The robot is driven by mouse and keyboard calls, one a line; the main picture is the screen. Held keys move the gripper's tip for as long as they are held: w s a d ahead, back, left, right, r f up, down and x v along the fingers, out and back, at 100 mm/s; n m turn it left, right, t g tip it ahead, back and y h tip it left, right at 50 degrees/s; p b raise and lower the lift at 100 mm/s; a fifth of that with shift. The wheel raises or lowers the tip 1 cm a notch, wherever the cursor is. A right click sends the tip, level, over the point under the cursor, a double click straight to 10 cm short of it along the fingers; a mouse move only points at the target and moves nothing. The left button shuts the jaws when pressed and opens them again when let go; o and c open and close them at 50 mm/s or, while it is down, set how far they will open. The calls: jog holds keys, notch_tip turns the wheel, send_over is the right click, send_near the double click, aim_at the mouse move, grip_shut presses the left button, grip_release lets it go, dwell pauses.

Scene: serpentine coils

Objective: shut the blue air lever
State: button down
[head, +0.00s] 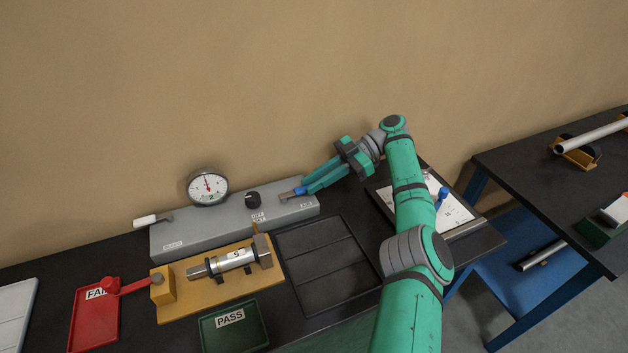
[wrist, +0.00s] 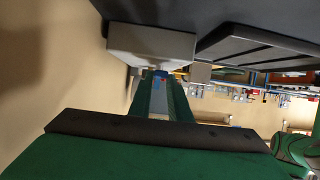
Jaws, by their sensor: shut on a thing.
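The blue air lever (head: 299,191) sits at the right end of the grey gauge box (head: 180,238). My gripper (head: 304,189) reaches in from the right, and its green fingers are shut on the lever's blue handle. In the wrist view the blue of the lever (wrist: 160,73) shows between the tips of my fingers, against the grey box (wrist: 150,42). The fingers hide most of the handle. I cannot tell from here how far the lever is turned.
A round dial gauge (head: 208,187), a white-handled lever (head: 146,221) and a black knob (head: 252,200) are on the box.

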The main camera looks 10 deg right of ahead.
jog(key=shift+a, duration=0.25)
jog(key=c, duration=1.6)
grip_release()
jog(key=shift+w, duration=0.1)
jog(key=shift+c, duration=0.2)
jog(key=shift+d, duration=0.2)
jog(key=shift+r, duration=0.55)
jog(key=s+a+r, duration=0.2)
jog(key=s+r, duration=1)
jog(key=s, duration=0.2)
jog(key=shift+w+a+f, duration=0.1)
jog(key=shift+w+a, duration=0.05)
